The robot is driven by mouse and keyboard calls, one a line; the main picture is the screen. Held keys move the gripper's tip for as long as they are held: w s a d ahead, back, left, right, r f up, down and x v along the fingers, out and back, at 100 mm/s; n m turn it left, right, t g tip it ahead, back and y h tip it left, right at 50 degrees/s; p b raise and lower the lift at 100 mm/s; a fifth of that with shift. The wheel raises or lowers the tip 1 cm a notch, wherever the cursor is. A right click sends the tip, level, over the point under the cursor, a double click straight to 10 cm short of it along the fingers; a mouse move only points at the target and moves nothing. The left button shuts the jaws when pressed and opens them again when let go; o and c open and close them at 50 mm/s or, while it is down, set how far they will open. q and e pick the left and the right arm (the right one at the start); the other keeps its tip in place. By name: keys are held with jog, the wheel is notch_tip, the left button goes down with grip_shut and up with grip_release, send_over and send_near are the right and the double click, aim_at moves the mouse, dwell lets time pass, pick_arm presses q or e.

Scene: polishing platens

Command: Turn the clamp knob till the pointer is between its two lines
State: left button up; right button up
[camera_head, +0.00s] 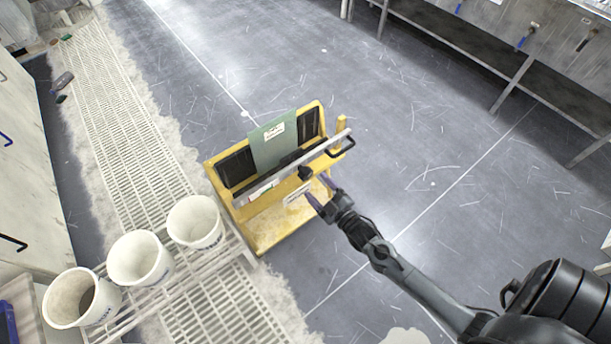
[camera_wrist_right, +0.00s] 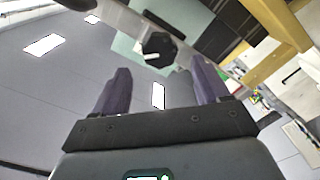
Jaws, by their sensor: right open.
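The clamp knob (camera_head: 305,173) is small and black, on the front of a grey clamp bar (camera_head: 268,184) across a yellow stand (camera_head: 262,236). The bar lies in front of a green plate (camera_head: 268,150). In the right wrist view the knob (camera_wrist_right: 160,46) is faceted, with a short white pointer mark (camera_wrist_right: 152,57) at its lower left. I cannot make out the two lines. My right gripper (camera_head: 318,191) is open and empty, just in front of the knob and apart from it; in the wrist view its fingers (camera_wrist_right: 156,76) stand either side below it. My left gripper is not in view.
Three white buckets (camera_head: 141,259) stand on a rack to the left. A white grating (camera_head: 115,130) runs along the floor behind them. A metal bench (camera_head: 520,45) is at the upper right. The floor right of the stand is clear apart from my arm.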

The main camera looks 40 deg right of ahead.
aim_at(307, 176)
jog(key=w+b, duration=0.1)
jog(key=w, duration=0.6)
jog(key=shift+d+b, duration=0.15)
jog(key=shift+b, duration=0.2)
jog(key=shift+c, duration=0.4)
jog(key=c, duration=0.9)
